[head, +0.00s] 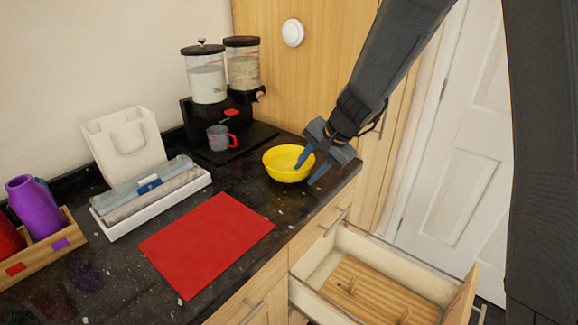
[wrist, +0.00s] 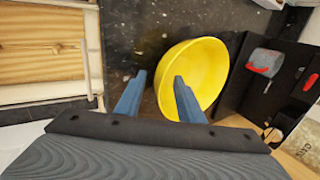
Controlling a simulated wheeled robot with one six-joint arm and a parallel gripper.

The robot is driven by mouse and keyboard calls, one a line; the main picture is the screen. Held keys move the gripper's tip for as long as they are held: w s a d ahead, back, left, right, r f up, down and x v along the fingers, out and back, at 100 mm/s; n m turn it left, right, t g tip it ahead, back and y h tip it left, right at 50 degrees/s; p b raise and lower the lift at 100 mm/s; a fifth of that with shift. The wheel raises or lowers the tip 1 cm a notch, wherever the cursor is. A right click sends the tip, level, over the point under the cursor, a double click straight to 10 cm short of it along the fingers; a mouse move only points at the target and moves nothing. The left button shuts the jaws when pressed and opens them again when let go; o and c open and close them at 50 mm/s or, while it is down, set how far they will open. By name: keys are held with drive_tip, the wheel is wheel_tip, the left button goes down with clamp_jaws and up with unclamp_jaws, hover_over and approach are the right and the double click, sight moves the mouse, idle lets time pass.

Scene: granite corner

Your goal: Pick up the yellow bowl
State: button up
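The yellow bowl (head: 287,165) stands upright on the dark granite counter near its right end. It also shows in the wrist view (wrist: 195,72), where its inside looks empty. My gripper (head: 310,169) is at the right side of the bowl, with its blue fingers apart. In the wrist view my gripper (wrist: 154,85) has one finger over the bowl's near rim and the other outside the bowl. The bowl's rim appears to lie between the fingers, and I cannot tell whether they touch it.
A dispenser (head: 207,80) and a grey cup (head: 218,138) with a red handle stand behind the bowl. A red mat (head: 207,244) lies in front. An open drawer (head: 350,285) juts out below the counter. A white tray (head: 150,204) of rolled cloths is at left.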

drive_tip(key=shift+w+a+f, duration=0.1)
drive_tip(key=shift+a+f, duration=0.05)
drive_tip(key=shift+f, duration=0.2)
drive_tip(key=shift+c, duration=0.3)
clamp_jaws()
